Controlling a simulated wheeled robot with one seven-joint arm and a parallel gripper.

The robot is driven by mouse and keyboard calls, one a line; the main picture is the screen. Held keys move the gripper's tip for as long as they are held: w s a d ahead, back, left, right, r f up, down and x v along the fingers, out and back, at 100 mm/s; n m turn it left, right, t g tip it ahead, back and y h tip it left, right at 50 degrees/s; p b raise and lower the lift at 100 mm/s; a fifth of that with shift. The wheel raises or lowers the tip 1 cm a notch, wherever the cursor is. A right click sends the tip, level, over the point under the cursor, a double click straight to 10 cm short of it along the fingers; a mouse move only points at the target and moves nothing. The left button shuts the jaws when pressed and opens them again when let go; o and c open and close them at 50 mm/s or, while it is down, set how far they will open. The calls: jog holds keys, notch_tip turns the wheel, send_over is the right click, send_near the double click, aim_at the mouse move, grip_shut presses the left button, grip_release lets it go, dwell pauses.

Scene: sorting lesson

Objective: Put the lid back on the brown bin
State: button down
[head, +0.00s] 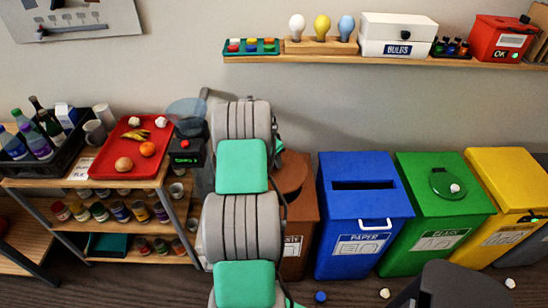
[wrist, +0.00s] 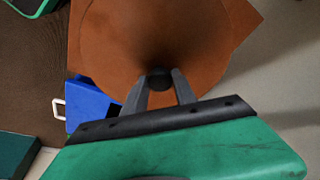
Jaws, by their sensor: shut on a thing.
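The brown bin (head: 303,222) stands left of the blue bin in the head view, partly hidden behind my arm. Its round brown lid (head: 291,172) shows over the bin's top, beside my arm. In the wrist view the lid (wrist: 180,45) fills the top middle, and corners of the brown bin (wrist: 244,20) show past its edge. My gripper (wrist: 159,80) is shut on the lid's dark knob. The lid lies roughly over the bin top; I cannot tell whether it touches the rim. My gripper is hidden in the head view.
The blue paper bin (head: 362,215) stands close on the right, then the green bin (head: 440,215) and yellow bin (head: 510,200). A shelf unit with a red tray (head: 118,165) is at left. Small litter, including a blue piece (head: 320,297), lies on the floor.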

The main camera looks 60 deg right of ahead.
aim_at(273, 169)
jog(key=shift+f+b, duration=1.7)
jog(key=shift+f, duration=1.5)
jog(key=shift+b, duration=0.55)
jog(key=shift+f+b, duration=0.2)
jog(key=shift+b, duration=0.4)
jog(key=shift+c, duration=2.2)
grip_release()
jog(key=shift+r+p, duration=1.4)
jog(key=shift+r, duration=2.15)
